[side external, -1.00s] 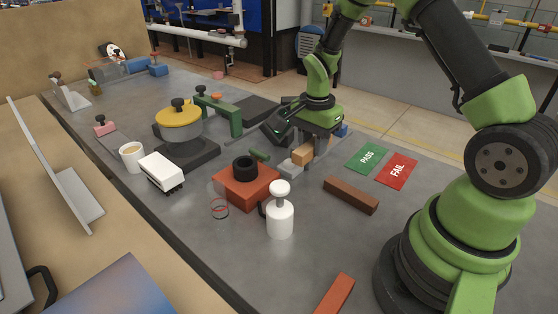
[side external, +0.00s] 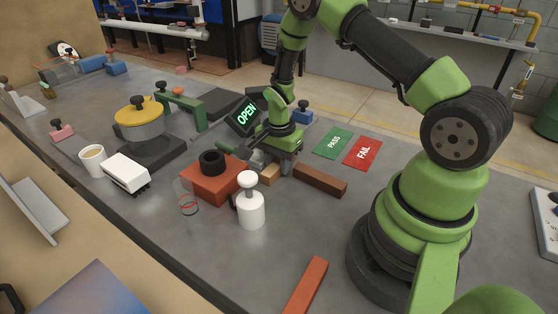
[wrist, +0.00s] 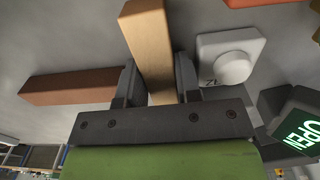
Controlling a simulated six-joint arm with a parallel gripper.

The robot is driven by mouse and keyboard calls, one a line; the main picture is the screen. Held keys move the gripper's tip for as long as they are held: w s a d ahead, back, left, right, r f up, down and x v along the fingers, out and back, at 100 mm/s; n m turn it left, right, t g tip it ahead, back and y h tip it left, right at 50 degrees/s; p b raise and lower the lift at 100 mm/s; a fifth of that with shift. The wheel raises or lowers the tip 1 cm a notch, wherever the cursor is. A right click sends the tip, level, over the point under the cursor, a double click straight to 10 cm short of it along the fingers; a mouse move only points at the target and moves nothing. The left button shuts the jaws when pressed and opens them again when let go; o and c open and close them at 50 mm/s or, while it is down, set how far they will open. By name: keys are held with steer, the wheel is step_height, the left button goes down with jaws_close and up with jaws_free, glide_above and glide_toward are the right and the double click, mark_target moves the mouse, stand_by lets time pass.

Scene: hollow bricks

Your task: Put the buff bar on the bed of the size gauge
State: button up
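The buff bar (wrist: 150,40) is between the two fingers of my gripper (wrist: 158,88) in the wrist view, with the fingers at its two long sides. In the side view only an end of the bar (side external: 270,175) shows below my gripper (side external: 277,162). The size gauge seems to be the group with the dark screen (side external: 245,115), lit green with "OPEN"; the screen also shows in the wrist view (wrist: 302,128). A pale block with a round button (wrist: 228,62) lies just right of the bar. The gauge's bed is hidden, and I cannot tell whether the bar touches anything below.
A brown bar (side external: 320,180) lies close to the right of my gripper. An orange-red box with a black ring (side external: 210,185) and a white knobbed pot (side external: 251,208) stand in front. PASS (side external: 333,145) and FAIL (side external: 363,154) mats lie right.

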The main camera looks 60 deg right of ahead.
steer(key=shift+o, duration=0.4)
steer(key=shift+r, duration=0.1)
steer(key=s+a+r+n+t, duration=0.1)
steer(key=a+r+n, duration=0.1)
steer(key=r, duration=0.9)
steer(key=s+a+r+n+t, duration=0.1)
steer(key=a+r+n, duration=0.1)
steer(key=r, duration=0.8)
steer(key=s+a+r+n+t+y, duration=0.1)
steer(key=s+a+r+n+t, duration=0.1)
steer(key=s+a+r+n, duration=0.2)
steer(key=s+a+r+n+t, duration=0.3)
steer(key=s+a+r+n, duration=0.1)
steer(key=s, duration=0.5)
steer(key=shift+s+a+r+n+y, duration=0.2)
steer(key=shift+r+n+y, duration=0.3)
steer(key=shift+r, duration=0.45)
steer(key=shift+o, duration=0.2)
steer(key=shift+s+a+n, duration=0.2)
steer(key=shift+s+n, duration=0.2)
steer(key=shift+n, duration=0.1)
